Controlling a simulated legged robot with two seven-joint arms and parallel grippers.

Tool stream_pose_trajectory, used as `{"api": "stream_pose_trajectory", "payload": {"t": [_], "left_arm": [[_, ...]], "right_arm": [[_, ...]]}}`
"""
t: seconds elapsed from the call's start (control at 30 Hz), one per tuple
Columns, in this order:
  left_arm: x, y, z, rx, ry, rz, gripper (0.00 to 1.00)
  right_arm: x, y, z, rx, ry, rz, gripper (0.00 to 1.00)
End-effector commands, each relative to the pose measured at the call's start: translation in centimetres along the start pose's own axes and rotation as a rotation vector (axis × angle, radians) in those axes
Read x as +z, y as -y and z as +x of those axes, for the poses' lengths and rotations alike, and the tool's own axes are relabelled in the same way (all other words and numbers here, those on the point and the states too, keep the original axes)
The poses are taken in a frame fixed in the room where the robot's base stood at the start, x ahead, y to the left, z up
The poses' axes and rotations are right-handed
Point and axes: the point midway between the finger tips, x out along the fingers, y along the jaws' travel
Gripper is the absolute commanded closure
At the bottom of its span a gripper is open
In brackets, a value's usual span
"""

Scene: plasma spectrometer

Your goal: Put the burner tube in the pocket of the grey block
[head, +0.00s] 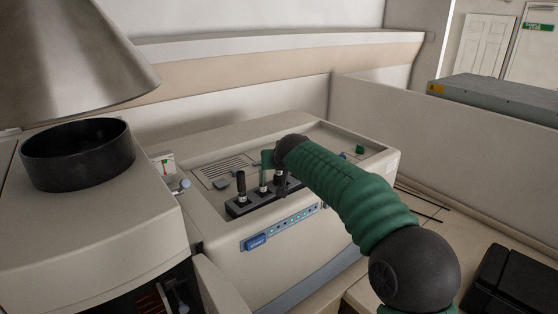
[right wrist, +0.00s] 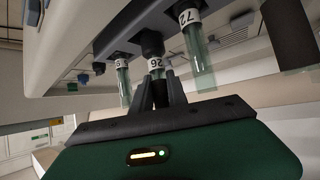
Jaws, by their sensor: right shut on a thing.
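My right gripper (right wrist: 168,78) is shut on the burner tube (right wrist: 157,63), which has a white label reading 26 and a dark part between the fingers. This tube is in line with others at the dark grey block (right wrist: 119,42); I cannot tell how deep it sits there. The wrist view appears upside down. In the head view, the block (head: 236,210) sits on top of the instrument, and my right gripper (head: 282,176) is over its right part, mostly hidden by my arm. My left gripper is not in view.
Beside the held tube stand a greenish glass tube labelled 72 (right wrist: 202,65), another glass tube (right wrist: 123,84) and a dark tube (right wrist: 288,35). In the head view the dark tube (head: 241,184) is at the left. A large metal cone (head: 70,60) hangs at the upper left.

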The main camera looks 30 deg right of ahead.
Motion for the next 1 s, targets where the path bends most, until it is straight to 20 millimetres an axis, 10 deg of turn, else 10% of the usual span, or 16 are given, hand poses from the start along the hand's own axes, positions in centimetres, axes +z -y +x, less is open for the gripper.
{"api": "stream_pose_trajectory", "payload": {"t": [0.13, 0.17, 0.33, 0.67, 1.0], "left_arm": [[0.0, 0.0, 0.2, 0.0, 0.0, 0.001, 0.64], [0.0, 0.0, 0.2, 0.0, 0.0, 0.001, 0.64], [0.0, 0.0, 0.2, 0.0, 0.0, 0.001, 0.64], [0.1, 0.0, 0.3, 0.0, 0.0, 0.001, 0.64], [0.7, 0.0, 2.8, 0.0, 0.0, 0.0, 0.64]], "right_arm": [[0.9, -0.2, 0.7, 0.001, 0.018, 0.001, 1.0], [0.9, -0.2, 0.7, 0.002, 0.019, 0.001, 0.8], [0.8, -0.1, 0.5, 0.002, 0.015, 0.001, 0.59], [0.5, 0.1, -0.3, 0.002, 0.006, 0.0, 0.59], [0.5, -0.1, -7.5, 0.004, 0.002, 0.002, 0.59]]}}
